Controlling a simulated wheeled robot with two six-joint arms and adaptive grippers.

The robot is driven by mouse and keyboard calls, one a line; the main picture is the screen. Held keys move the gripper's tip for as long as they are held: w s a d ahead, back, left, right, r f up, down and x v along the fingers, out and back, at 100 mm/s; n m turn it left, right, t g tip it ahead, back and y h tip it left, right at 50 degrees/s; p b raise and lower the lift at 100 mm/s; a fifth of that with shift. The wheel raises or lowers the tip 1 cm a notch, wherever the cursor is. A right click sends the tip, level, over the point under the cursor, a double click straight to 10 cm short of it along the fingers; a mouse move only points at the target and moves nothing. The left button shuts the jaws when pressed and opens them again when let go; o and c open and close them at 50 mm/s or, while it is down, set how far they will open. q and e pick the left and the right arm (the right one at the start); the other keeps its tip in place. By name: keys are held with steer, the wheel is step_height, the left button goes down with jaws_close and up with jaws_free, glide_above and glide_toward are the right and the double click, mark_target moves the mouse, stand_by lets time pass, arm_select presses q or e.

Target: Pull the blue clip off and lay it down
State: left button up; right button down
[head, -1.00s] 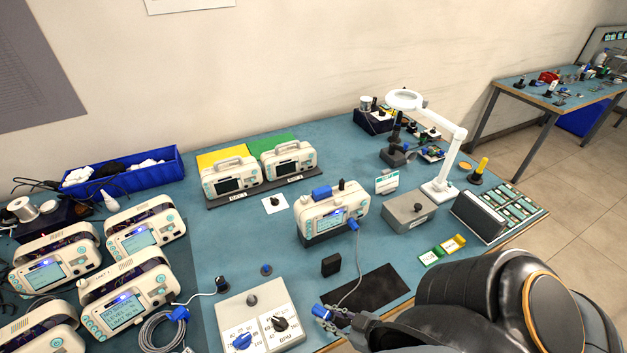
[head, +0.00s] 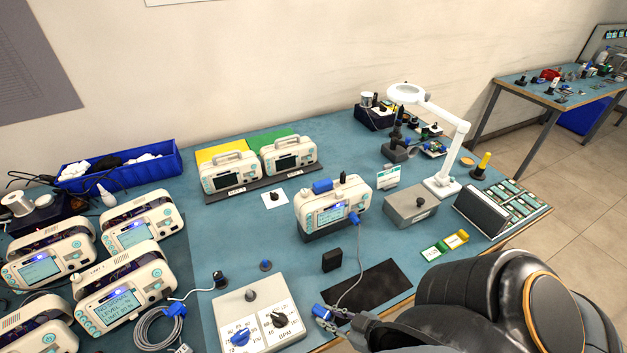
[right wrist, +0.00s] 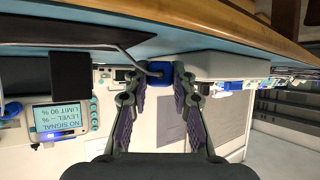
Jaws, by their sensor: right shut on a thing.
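The blue clip (head: 321,311) is at the fingertips of my right gripper (head: 331,319), low in the head view, by the front edge of the bench. A thin grey cable runs from it up to a blue plug (head: 354,217) on the front of the middle monitor (head: 325,210). In the right wrist view the clip (right wrist: 159,73) sits between the two fingertips of my right gripper (right wrist: 158,84), which is shut on it. The clip appears clear of any other part, but its underside is hidden. My left gripper is not in view.
A white tester box (head: 247,321) with knobs is left of my right gripper. A black mat (head: 380,285) and a small black block (head: 332,260) lie beyond it. Several monitors (head: 118,290) crowd the left. A grey box (head: 411,207) stands at the right.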

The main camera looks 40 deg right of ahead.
steer(key=shift+f+b, duration=0.5)
steer(key=shift+f, duration=0.1)
steer(key=c, duration=1)
jaws_free()
steer(key=shift+c, duration=0.2)
